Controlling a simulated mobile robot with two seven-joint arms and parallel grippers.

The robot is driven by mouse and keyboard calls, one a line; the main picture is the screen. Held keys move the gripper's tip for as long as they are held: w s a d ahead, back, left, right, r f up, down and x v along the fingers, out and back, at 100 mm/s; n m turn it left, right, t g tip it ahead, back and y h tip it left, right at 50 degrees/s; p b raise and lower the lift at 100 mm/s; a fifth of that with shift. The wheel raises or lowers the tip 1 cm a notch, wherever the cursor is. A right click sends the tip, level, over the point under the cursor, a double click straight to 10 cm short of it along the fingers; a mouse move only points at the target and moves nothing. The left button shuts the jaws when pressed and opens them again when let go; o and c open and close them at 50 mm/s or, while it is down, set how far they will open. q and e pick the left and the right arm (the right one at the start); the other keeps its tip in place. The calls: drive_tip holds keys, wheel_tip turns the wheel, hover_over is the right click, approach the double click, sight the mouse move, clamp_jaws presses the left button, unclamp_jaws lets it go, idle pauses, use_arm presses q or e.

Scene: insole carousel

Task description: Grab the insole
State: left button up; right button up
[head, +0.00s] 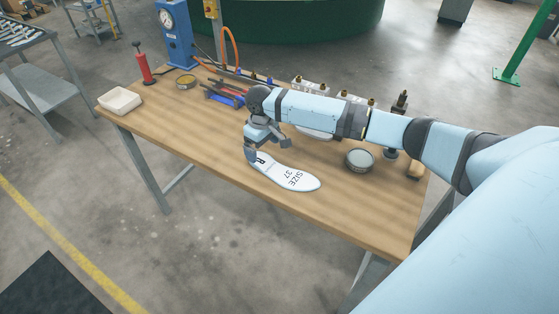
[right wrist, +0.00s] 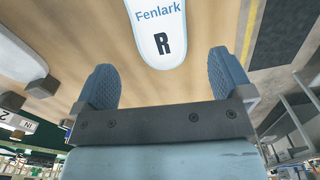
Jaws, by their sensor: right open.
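The white insole (head: 292,178) lies flat on the wooden table (head: 205,150), near its front edge. It is marked "SIZE 37", and an R shows at its left end. In the right wrist view the insole's end (right wrist: 157,30) shows "Fenlark" and R, ahead of the fingertips and between their lines. My right gripper (head: 268,149) is open and empty at the insole's left end. In the right wrist view its two padded fingers (right wrist: 163,75) are wide apart. I cannot tell whether a finger touches the insole. My left gripper is not in view.
A round tin (head: 360,160) stands right of the insole. A white object (head: 316,134) is partly hidden behind my right arm. Blue-and-red tools (head: 226,97), a white tray (head: 119,101), a red pump (head: 144,68) and a blue gauge unit (head: 174,38) stand further back. The table's front left is clear.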

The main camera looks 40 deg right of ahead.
sight(263, 163)
drive_tip(key=shift+w+f, duration=0.15)
drive_tip(key=shift+f, duration=2.65)
drive_tip(key=c, duration=1)
